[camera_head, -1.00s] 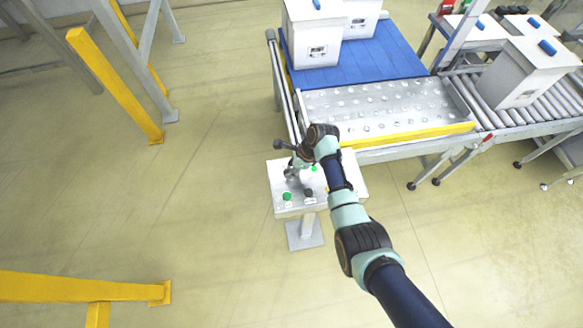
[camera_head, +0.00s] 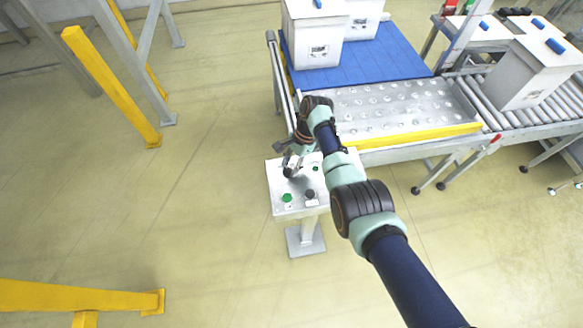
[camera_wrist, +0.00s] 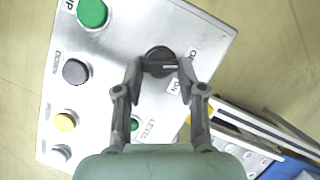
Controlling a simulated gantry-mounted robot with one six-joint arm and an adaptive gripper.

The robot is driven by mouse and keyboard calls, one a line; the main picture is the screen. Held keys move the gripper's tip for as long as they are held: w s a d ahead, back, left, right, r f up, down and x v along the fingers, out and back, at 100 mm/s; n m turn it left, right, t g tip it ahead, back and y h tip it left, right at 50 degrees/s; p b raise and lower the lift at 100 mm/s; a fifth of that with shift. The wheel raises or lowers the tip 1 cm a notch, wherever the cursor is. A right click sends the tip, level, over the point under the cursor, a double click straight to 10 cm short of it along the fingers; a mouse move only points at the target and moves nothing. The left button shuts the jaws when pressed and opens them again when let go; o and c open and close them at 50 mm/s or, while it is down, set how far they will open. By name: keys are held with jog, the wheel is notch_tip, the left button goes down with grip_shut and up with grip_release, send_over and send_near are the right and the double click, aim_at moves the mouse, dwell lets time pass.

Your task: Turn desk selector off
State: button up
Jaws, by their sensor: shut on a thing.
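The desk selector (camera_wrist: 160,60) is a round black knob with a raised grip, on a light grey control panel (camera_wrist: 205,40). Part of an "ON" label shows beside it. My gripper (camera_wrist: 159,68) has its two fingertips on either side of the knob, shut on it. In the head view my gripper (camera_head: 291,163) is over the far left part of the panel, and the knob (camera_head: 289,172) shows dark below it. A small green lamp (camera_wrist: 134,125) on the panel looks dim. The knob's exact pointing direction is hard to tell.
A green button (camera_wrist: 92,12), a dark button (camera_wrist: 75,72), a yellow button (camera_wrist: 65,121) and a grey one (camera_wrist: 61,153) sit on the same panel. A conveyor (camera_head: 375,112) stands behind it, with white boxes (camera_head: 314,45). Yellow posts (camera_head: 110,85) stand at left.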

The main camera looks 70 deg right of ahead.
jog(key=shift+n, duration=0.3)
dwell(0.4)
jog(key=o, duration=1.1)
jog(key=shift+o, duration=0.2)
jog(key=v, duration=1.2)
jog(key=shift+w, duration=0.2)
